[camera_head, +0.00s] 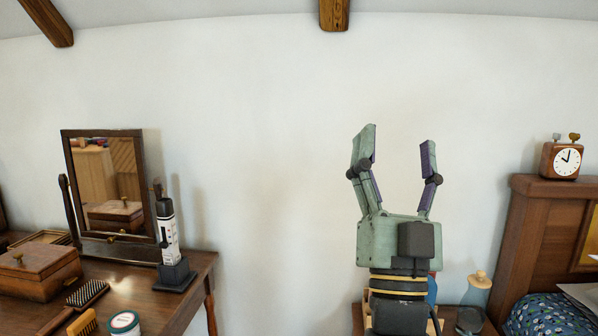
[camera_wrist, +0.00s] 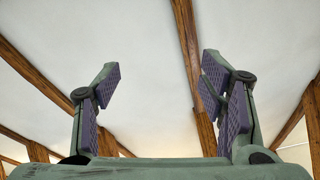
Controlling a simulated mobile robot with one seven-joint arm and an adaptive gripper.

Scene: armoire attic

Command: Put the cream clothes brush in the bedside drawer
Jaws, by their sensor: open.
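My gripper (camera_head: 397,140) points straight up in front of the white wall in the head view, its fingers wide apart and nothing between them. The wrist view also shows the gripper (camera_wrist: 160,72) open and empty against the ceiling. I cannot single out a cream clothes brush for certain. A dark brush with pale bristles (camera_head: 87,294) and a yellowish brush-like item (camera_head: 82,323), cut by the lower edge, lie on the dressing table, left of my gripper. A wooden bedside top (camera_head: 450,317) shows low behind my gripper; its drawer is not visible.
The dressing table (camera_head: 205,268) holds a mirror (camera_head: 112,245), a wooden box (camera_head: 38,272), a bottle-like item in a dark stand (camera_head: 175,274) and a tin (camera_head: 124,323). Right stand a glass bottle (camera_head: 478,292) and a headboard (camera_head: 528,225) with a clock (camera_head: 561,160) on top.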

